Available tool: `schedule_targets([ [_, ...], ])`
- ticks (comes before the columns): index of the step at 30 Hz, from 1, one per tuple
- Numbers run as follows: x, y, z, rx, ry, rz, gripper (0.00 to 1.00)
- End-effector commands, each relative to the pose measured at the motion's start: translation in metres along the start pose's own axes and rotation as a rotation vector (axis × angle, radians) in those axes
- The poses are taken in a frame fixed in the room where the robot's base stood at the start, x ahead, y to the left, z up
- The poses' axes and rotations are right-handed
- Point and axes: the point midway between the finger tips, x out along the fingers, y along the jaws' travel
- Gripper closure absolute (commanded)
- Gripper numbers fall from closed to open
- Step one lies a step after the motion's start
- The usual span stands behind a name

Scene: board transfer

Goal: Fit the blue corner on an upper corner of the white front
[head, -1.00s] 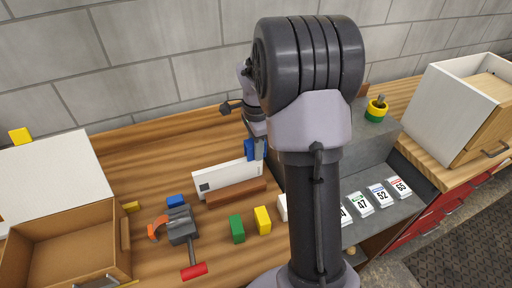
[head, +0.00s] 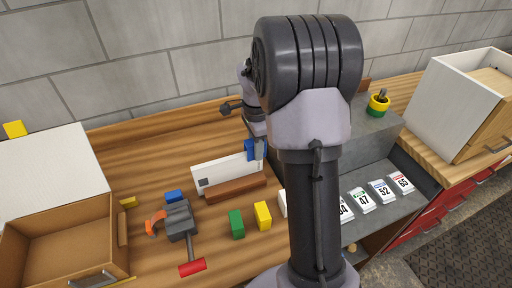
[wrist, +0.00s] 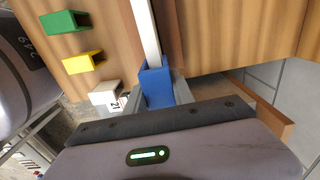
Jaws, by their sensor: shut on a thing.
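The white front (head: 213,176) stands upright on the wood table against a brown strip (head: 236,189), with a dark square near its left end. My gripper (head: 258,150) is at the front's upper right corner, shut on the blue corner (head: 249,149). In the wrist view the blue corner (wrist: 157,87) sits between the two fingers of my gripper (wrist: 157,95). The white front's edge (wrist: 145,30) runs into the blue corner there and looks lined up with it. I cannot tell whether it is fully seated.
An open brown box (head: 68,248) is at left. A grey stand with numbered cards (head: 362,201) is at right.

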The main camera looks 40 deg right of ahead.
Motion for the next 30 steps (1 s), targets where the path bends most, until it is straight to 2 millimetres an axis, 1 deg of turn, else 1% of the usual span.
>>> schedule_targets([
  [30, 0.026, 0.000, 0.000, 0.000, 0.000, 0.001, 1.00],
])
